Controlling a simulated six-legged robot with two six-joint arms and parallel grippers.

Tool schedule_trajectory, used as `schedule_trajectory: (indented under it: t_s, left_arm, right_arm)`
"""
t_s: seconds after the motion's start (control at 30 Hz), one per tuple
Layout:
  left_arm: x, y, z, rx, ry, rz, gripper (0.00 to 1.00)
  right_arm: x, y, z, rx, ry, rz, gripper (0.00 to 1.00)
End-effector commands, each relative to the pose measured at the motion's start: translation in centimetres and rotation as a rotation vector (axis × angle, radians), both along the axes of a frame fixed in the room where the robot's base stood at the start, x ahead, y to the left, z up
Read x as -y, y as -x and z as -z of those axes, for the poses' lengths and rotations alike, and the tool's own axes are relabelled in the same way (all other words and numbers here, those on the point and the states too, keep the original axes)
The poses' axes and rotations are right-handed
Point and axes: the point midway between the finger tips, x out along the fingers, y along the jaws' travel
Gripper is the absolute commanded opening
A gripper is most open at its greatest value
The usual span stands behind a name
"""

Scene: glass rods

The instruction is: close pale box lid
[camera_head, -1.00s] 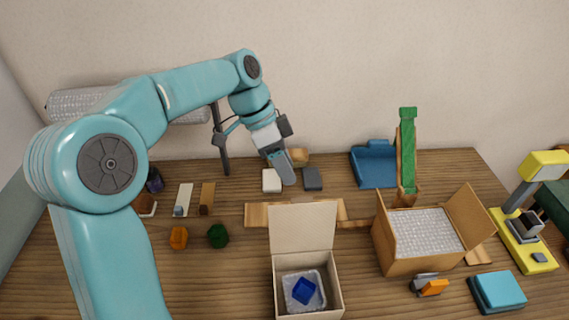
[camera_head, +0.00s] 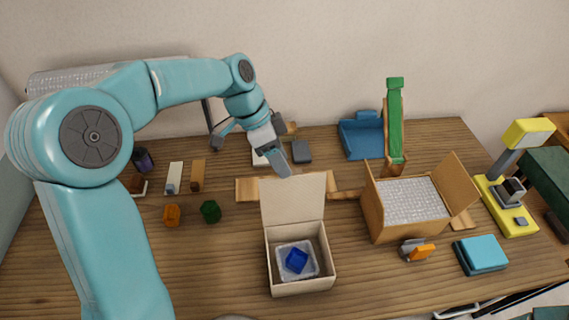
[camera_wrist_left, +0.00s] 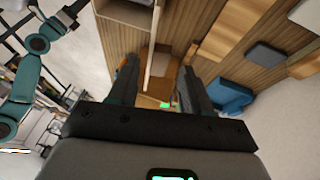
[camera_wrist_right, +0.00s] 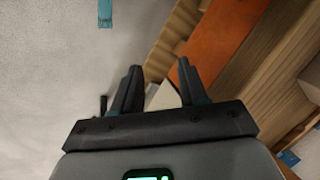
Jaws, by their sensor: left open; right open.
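The pale box (camera_head: 302,286) stands open at the front middle of the table in the head view. Its lid (camera_head: 293,202) stands up along the back edge.
A cardboard box (camera_head: 395,222) with its flaps up stands to the right of the pale box. A blue tray (camera_head: 362,138) and a green upright piece (camera_head: 395,120) are behind it.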

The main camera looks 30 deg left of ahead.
Motion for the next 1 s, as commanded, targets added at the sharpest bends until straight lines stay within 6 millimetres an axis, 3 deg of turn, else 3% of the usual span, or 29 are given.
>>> schedule_trajectory:
  t_s: [0.2, 0.5, 0.53, 0.67, 0.7, 1.0]
  left_arm:
    - [1.0, -0.2, 2.1, -0.001, 0.000, 0.001, 0.49]
    - [1.2, -0.2, 2.5, 0.000, 0.000, 0.000, 0.49]
    - [1.2, -0.2, 2.5, 0.000, 0.000, 0.000, 0.46]
    - [1.2, -0.2, 2.5, 0.000, 0.000, 0.000, 0.03]
    - [1.1, -0.2, 2.5, 0.000, 0.000, 0.000, 0.00]
    - [1.1, -0.2, 2.4, 0.001, -0.001, 0.001, 0.00]
  right_arm:
    - [0.0, 0.0, -0.5, 0.000, 0.000, 0.000, 0.43]
    - [0.0, 0.0, -0.4, 0.000, 0.000, 0.000, 0.43]
    - [0.0, 0.0, -0.4, 0.000, 0.000, 0.000, 0.43]
    - [0.0, 0.0, -0.4, 0.000, 0.000, 0.000, 0.43]
    - [0.0, 0.0, -0.4, 0.000, 0.000, 0.000, 0.43]
    - [0.0, 0.0, -0.4, 0.000, 0.000, 0.000, 0.43]
